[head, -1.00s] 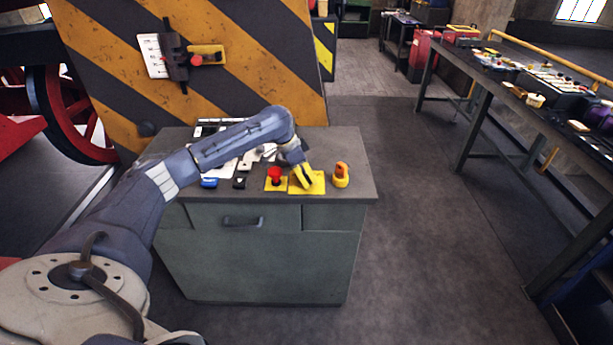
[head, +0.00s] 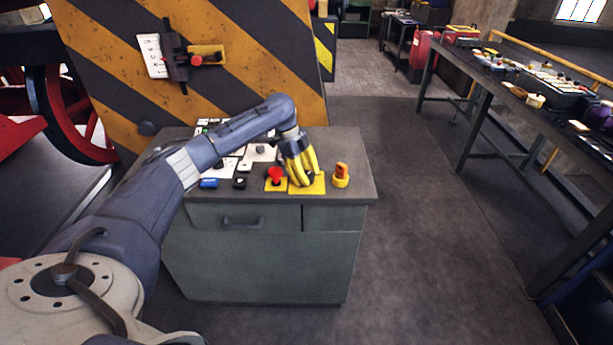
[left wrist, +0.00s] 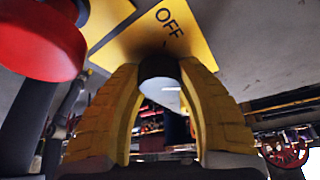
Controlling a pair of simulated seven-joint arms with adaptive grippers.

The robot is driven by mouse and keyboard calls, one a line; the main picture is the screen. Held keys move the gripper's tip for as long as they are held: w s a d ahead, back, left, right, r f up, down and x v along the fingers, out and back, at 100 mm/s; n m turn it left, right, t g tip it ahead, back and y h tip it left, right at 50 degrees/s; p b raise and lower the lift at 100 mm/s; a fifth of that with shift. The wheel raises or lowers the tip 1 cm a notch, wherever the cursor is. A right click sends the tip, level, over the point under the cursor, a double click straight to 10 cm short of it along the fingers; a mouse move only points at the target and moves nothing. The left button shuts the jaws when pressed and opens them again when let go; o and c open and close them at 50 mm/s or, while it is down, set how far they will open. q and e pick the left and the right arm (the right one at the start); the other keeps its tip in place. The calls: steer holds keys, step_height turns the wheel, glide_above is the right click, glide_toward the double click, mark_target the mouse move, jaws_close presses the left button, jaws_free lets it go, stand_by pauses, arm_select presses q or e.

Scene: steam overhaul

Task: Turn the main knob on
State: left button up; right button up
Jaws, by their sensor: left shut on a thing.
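My left gripper (head: 303,180) is over the yellow plate (head: 318,187) on top of the grey cabinet. Its yellow fingers hide the knob in the head view. In the left wrist view, the two fingers (left wrist: 161,80) are closed around a dark, rounded knob (left wrist: 160,67). The knob sits against the yellow plate (left wrist: 135,42), which is marked OFF beside it. No other mark on the plate is readable. My right gripper is in neither view.
A red mushroom button (head: 276,174) is close to the left of my gripper and looms in the left wrist view (left wrist: 40,40). An orange-and-yellow switch (head: 341,174) stands to the right. The grey cabinet (head: 262,265) has open floor on its right.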

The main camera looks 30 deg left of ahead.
arm_select(q)
steer(key=shift+d+m, duration=0.15)
steer(key=shift+m, duration=0.45)
steer(key=o, duration=1.3)
steer(key=shift+r, duration=0.1)
steer(key=v, duration=1.1)
steer(key=shift+w+a+r, duration=0.2)
steer(key=shift+a+r, duration=0.1)
